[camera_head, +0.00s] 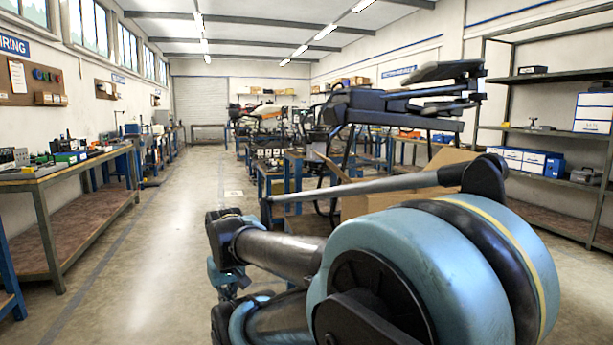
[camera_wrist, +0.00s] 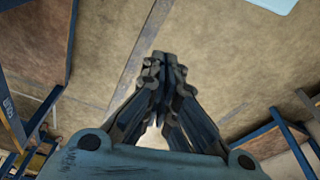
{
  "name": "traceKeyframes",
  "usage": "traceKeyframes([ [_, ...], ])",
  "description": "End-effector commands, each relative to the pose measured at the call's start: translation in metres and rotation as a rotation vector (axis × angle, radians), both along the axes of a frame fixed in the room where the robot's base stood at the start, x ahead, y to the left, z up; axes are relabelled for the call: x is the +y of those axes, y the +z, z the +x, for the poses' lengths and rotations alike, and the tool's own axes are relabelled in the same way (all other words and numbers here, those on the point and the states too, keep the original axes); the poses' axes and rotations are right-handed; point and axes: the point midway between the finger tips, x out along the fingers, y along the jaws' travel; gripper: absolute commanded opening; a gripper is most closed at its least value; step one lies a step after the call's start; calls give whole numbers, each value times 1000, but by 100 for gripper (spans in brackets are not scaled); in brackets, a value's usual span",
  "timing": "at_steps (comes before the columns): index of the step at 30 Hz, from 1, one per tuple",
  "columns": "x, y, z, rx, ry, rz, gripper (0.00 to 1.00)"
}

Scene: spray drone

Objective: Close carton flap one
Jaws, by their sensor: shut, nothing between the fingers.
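An open cardboard carton (camera_head: 385,199) stands right of centre in the head view, largely hidden behind my arm. One flap (camera_head: 333,168) sticks up at a slant on its left side. Another raised flap (camera_head: 452,155) shows at its right, partly covered by my arm. I cannot tell which is flap one. My gripper (camera_wrist: 163,62) is shut and empty in the wrist view, its fingertips together over a stretch of bare floor. The carton is not recognisable in the wrist view, and I cannot make out the gripper's fingers in the head view.
A dark folded drone frame (camera_head: 400,100) stands above and behind the carton. Workbenches with tools (camera_head: 75,178) line the left wall. A shelf unit (camera_head: 555,133) with blue boxes stands right. The aisle floor (camera_head: 165,240) is clear. Blue metal legs (camera_wrist: 290,133) flank the wrist view.

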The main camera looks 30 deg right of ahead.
Motion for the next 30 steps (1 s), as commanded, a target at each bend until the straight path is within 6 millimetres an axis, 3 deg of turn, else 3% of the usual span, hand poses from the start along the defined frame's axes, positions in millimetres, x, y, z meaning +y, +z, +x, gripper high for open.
traceKeyframes([
  [6,-4,6,-7,-9,-1,-14,0],
  [11,-26,15,8,4,-8,-103,0],
  [30,-186,91,102,121,-84,-749,0],
])
